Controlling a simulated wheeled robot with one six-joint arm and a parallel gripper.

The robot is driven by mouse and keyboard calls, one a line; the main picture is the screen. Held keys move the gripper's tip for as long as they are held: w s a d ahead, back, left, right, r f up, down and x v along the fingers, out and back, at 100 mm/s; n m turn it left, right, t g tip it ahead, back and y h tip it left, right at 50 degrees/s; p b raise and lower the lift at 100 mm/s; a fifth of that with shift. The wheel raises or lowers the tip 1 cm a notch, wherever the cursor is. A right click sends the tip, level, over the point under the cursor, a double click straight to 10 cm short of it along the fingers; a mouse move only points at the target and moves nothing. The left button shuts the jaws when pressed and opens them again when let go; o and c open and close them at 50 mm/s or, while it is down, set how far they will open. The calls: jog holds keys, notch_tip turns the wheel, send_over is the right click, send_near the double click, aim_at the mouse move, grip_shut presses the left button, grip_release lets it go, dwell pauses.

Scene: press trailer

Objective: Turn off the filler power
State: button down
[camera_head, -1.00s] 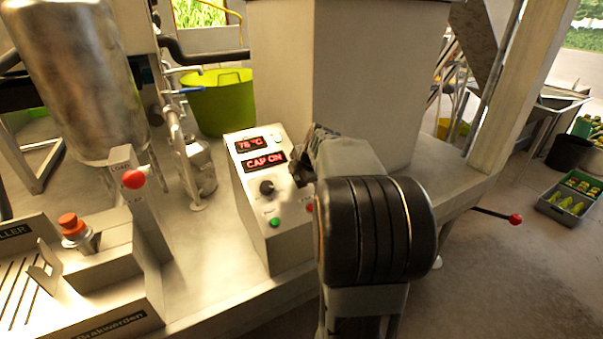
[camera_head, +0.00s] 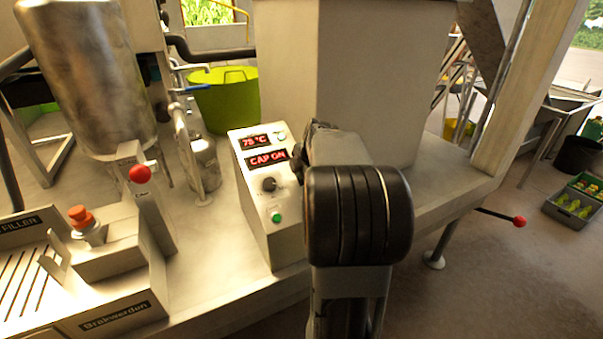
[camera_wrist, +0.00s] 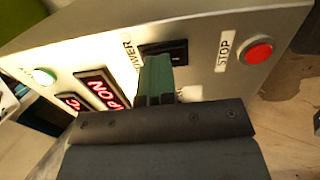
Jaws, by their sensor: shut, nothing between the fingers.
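The pale control box (camera_head: 258,213) stands on the bench. Its lit red displays (camera_head: 265,157) read a temperature and "CAP ON". In the wrist view the black power rocker switch (camera_wrist: 178,50) sits beside the "POWER" label. My gripper (camera_wrist: 156,68) is shut, with its green-grey fingertips at the switch's edge, covering part of it. I cannot tell whether they touch it. The red stop button (camera_wrist: 257,50) is to the right. In the head view my arm hides the switch and the stop button.
A black knob (camera_head: 269,185) and a green button (camera_head: 277,217) are on the box's front. A filler unit with a red-knobbed lever (camera_head: 140,174) and an orange knob (camera_head: 80,214) stands left. A steel tank (camera_head: 85,80) and green tub (camera_head: 226,105) are behind. A red-ended rod (camera_head: 519,221) sticks out right.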

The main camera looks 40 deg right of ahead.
jog(key=shift+s+a+f, duration=0.1)
jog(key=shift+s+f, duration=0.4)
jog(key=shift+f, duration=0.15)
jog(key=shift+r, duration=0.15)
jog(key=shift+s+r, duration=0.1)
jog(key=shift+r, duration=0.15)
jog(key=p+v, duration=0.1)
jog(key=v, duration=1.2)
jog(key=shift+r, duration=0.45)
jog(key=s+a+f+m+g, duration=0.1)
jog(key=s+a+f+m, duration=0.1)
jog(key=a+f+m, duration=0.3)
jog(key=s+a+f+m+g+y, duration=0.1)
jog(key=s+a+f+m, duration=0.2)
jog(key=a, duration=0.8)
jog(key=s+a+f+m, duration=0.3)
jog(key=a+f+m, duration=0.4)
jog(key=a+f, duration=0.1)
jog(key=shift+a+f+m+g, duration=0.3)
jog(key=shift+a+g, duration=0.05)
jog(key=shift+g, duration=0.05)
